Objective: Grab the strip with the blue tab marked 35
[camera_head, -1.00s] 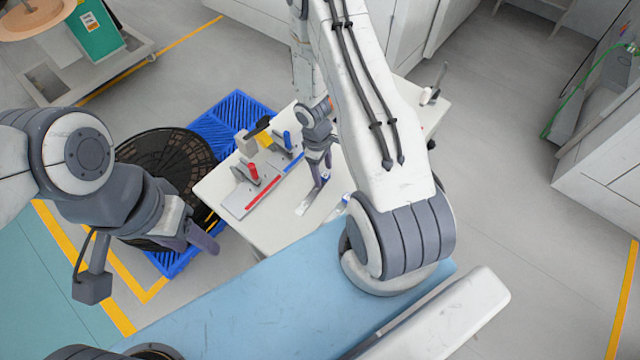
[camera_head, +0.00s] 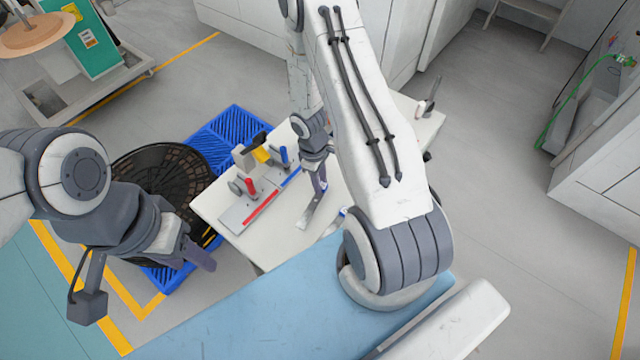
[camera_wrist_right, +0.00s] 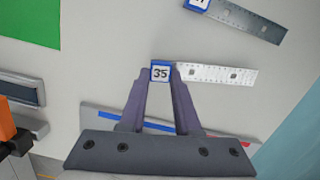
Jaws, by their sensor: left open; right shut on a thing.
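The strip with the blue tab marked 35 (camera_wrist_right: 218,75) is a metal strip with holes over the white table top in the right wrist view. My right gripper (camera_wrist_right: 160,74) is shut on its blue tab, and the strip sticks out to the right. In the head view my right gripper (camera_head: 319,188) is low over the table, and the strip (camera_head: 309,216) shows below its fingers. A second metal strip with a blue tab (camera_wrist_right: 243,22) lies beyond; its number is cut off. My left gripper (camera_head: 200,258) is open and empty, left of the table.
The white table (camera_head: 278,242) carries a grey fixture (camera_head: 236,213) with red and blue handles and red and blue lines. A black round basket (camera_head: 160,172) and a blue pallet (camera_head: 228,122) are beside the table at left. A blue surface (camera_head: 270,315) is in front.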

